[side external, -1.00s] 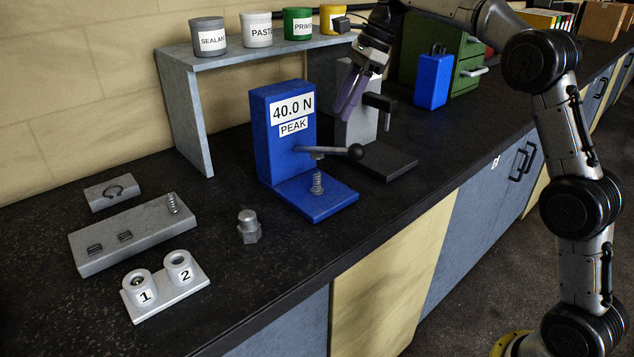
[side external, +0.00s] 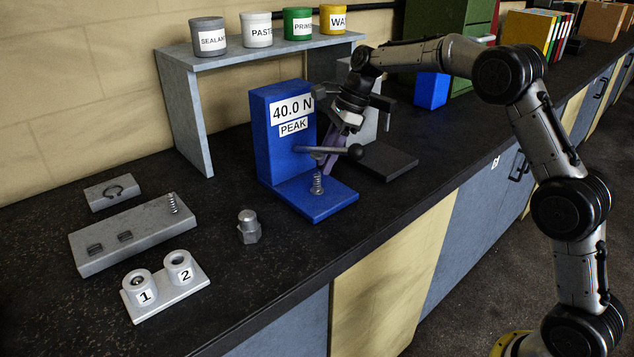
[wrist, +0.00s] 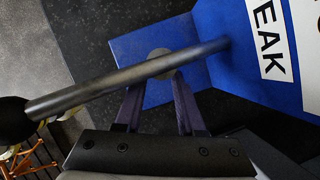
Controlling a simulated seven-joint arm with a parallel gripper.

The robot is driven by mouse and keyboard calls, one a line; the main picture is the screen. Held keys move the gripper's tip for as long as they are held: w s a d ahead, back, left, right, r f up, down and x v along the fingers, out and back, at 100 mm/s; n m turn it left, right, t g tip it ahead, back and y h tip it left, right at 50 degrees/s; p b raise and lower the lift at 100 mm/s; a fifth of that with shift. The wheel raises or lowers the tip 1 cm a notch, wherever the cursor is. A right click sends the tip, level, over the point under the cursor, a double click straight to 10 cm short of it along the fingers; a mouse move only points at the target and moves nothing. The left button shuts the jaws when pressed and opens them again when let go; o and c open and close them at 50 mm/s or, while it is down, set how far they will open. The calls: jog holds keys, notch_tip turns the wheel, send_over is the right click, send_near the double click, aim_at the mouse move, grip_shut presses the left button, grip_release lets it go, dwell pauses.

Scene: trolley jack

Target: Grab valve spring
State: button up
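A small coiled valve spring (side external: 317,184) stands upright on the base of the blue spring tester (side external: 287,130), under its lever (side external: 322,150). Another spring (side external: 173,203) stands on the grey tray (side external: 120,240) at left. My gripper (side external: 328,158) is at the tester, its purple fingers pointing down behind the lever, just above the spring. In the wrist view the fingers (wrist: 158,80) are apart with nothing seen between them. The lever (wrist: 130,78) crosses in front of the tips there. A round pad (wrist: 158,54) shows beyond it, and I cannot make out the spring there.
The tester display reads 40.0 N PEAK. A hex-based metal fitting (side external: 248,226) and a holder with cups 1 and 2 (side external: 165,290) stand at front left. A grey stand (side external: 385,160) is close on the right. The shelf (side external: 182,110) with cans is behind.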

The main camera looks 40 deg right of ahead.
aim_at(319, 172)
jog(key=shift+x, duration=1.7)
grip_shut()
jog(key=shift+r, duration=0.15)
